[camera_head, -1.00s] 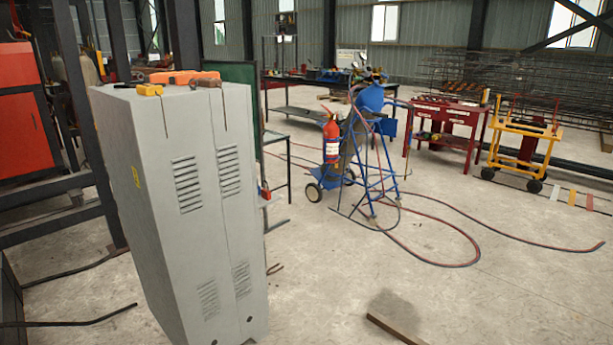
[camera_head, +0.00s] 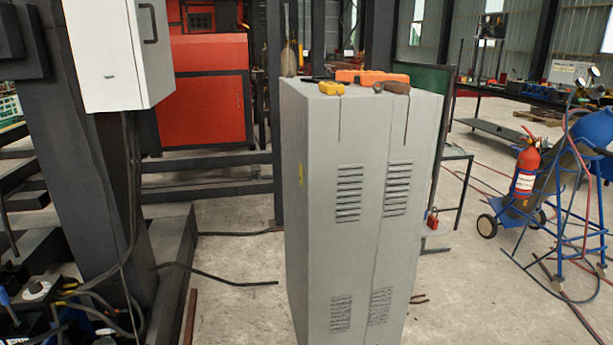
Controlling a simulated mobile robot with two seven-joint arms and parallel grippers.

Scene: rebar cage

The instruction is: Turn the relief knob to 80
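I cannot make out a relief knob for certain in the head view. At the lower left edge there is a small pale round part (camera_head: 36,290) with a dark centre, among dark hoses and fittings. It is too small to tell whether it is a knob or a gauge, and no number can be read on it. Neither of my grippers shows in the view.
A tall grey vented cabinet (camera_head: 362,210) stands in the middle with orange and yellow tools (camera_head: 372,78) on top. A white wall box (camera_head: 117,55) hangs upper left on a dark column. A blue cart (camera_head: 575,170) with a fire extinguisher (camera_head: 525,172) stands right. Loose bars lie on the floor.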

